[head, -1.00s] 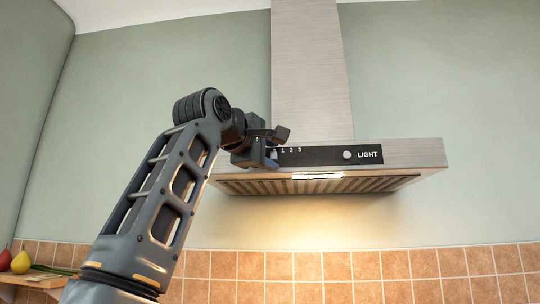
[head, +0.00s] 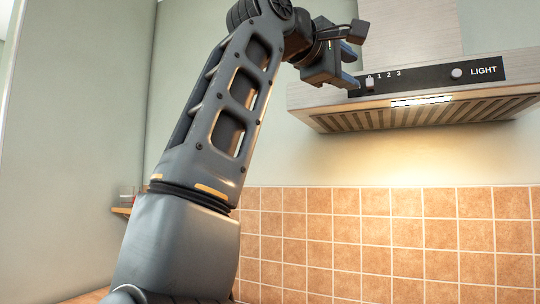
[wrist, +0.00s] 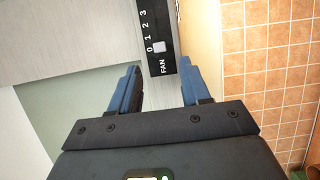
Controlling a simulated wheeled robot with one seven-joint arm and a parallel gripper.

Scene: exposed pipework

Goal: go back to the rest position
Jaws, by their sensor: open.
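My gripper (head: 350,68) is raised in front of the left end of the range hood (head: 430,112) in the head view. In the wrist view its two blue fingers (wrist: 158,90) stand apart with nothing held between them. Past the fingertips is the hood's black control strip with the fan slider (wrist: 158,47), a small pale knob beside the 0 end of the scale. The slider also shows in the head view (head: 369,84), just right of the fingers. I cannot tell if the fingers touch the hood.
The round light knob (head: 456,73) is at the right of the strip, and the hood's lamp (head: 421,101) is lit. Orange tiles (head: 390,240) cover the lower wall. A small shelf (head: 122,211) with a glass is at the left. The wall below the hood is clear.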

